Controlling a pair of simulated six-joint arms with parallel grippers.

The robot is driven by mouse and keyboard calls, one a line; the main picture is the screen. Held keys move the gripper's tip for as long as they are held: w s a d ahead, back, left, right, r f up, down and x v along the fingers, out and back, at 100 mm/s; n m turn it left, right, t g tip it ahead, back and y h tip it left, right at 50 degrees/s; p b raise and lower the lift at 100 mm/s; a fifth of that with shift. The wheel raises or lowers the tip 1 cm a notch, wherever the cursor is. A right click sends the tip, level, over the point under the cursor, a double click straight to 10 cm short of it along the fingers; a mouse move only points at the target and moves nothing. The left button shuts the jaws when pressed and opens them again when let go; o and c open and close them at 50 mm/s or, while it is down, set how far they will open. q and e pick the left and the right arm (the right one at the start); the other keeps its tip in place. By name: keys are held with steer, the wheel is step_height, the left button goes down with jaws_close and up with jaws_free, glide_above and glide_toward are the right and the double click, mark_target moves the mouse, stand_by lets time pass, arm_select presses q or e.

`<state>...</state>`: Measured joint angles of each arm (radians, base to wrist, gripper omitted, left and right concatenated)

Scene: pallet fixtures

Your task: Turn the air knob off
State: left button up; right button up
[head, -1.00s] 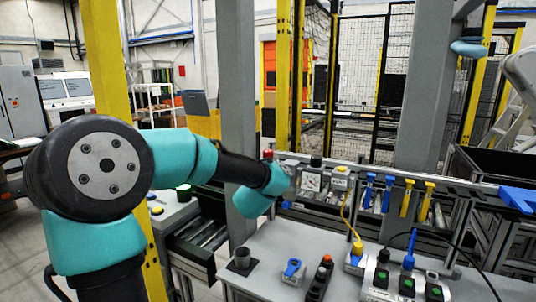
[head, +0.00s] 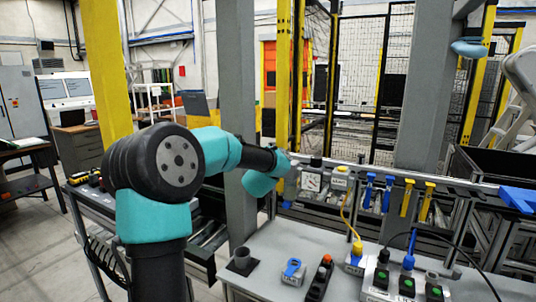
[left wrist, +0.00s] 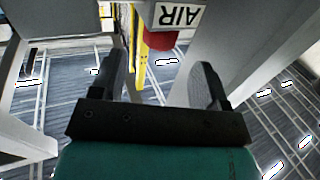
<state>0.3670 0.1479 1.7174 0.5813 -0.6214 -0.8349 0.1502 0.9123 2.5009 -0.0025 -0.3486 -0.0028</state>
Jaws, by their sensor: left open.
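The air knob (left wrist: 162,41) is red and sits beside a white label (left wrist: 178,15) reading AIR, upside down, at the top of the left wrist view. My left gripper (left wrist: 160,62) is open, with one dark finger on each side of the view. The knob appears just beyond the fingertips, roughly centred between them, with visible gaps to both. In the head view my left wrist (head: 262,160) reaches to the left end of the panel rail and hides the knob. The right gripper is not visible.
A gauge (head: 311,182) and a VAC-labelled unit (head: 340,183) stand just right of my left wrist. Blue and yellow tools hang on the rail further right. A grey post (head: 237,110) rises close beside my arm. Several fixtures stand on the grey table (head: 268,265).

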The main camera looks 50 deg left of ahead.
arm_select(q)
steer(key=x, duration=0.7)
steer(key=c, duration=0.9)
steer(key=shift+c, duration=0.2)
steer(key=shift+s+a+r+m+t+h, duration=0.1)
steer(key=shift+r+m+t+h, duration=0.05)
steer(key=shift+m+t+h, duration=1)
steer(key=shift+a+r+m+t+h, duration=0.1)
steer(key=shift+m+t+h, duration=0.6)
steer(key=shift+h, duration=0.75)
steer(key=shift+d+m+h, duration=0.1)
steer(key=shift+m+h, duration=0.35)
steer(key=shift+h, duration=0.05)
steer(key=o, duration=0.6)
steer(key=shift+f, duration=0.1)
steer(key=o, duration=0.3)
steer(key=shift+f, duration=0.1)
